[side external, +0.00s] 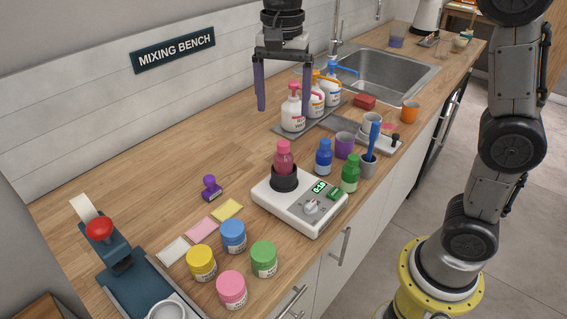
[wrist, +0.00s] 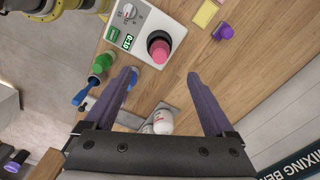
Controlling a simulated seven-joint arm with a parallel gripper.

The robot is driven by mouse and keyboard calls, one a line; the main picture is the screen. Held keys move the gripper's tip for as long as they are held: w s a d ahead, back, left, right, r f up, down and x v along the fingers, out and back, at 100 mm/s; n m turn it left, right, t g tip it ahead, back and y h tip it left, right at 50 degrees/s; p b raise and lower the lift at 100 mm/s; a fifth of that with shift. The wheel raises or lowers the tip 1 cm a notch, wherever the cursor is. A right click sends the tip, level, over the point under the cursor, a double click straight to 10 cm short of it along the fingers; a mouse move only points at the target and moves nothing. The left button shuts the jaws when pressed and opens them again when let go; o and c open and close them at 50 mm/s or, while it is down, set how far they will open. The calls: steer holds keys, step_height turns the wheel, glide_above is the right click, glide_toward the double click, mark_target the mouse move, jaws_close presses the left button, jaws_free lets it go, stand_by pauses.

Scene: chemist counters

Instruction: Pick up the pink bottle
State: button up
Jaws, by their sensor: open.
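The pink bottle (side external: 284,158) stands upright in a black round holder (side external: 285,180) on the white device with a green display (side external: 303,213). In the wrist view the pink bottle (wrist: 159,50) shows from above, beyond my fingertips and between their lines. My gripper (side external: 284,107) is open and empty, fingers pointing down. In the side view it hangs above the counter near the pump bottles, higher than the pink bottle and apart from it. My gripper also shows in the wrist view (wrist: 162,76), its two purple fingers spread wide.
White pump bottles (side external: 294,110) stand on a grey tray below my gripper. A blue bottle (side external: 324,157) and a green bottle (side external: 350,173) stand right of the device. Several coloured jars (side external: 233,235) and a purple stamp (side external: 211,187) are to the left. The counter at back left is clear.

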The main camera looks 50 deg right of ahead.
mark_target(283, 156)
step_height(283, 156, down, 8)
steer(key=shift+r, duration=0.1)
steer(key=shift+d+f, duration=0.15)
steer(key=shift+f, duration=2.7)
jaws_close()
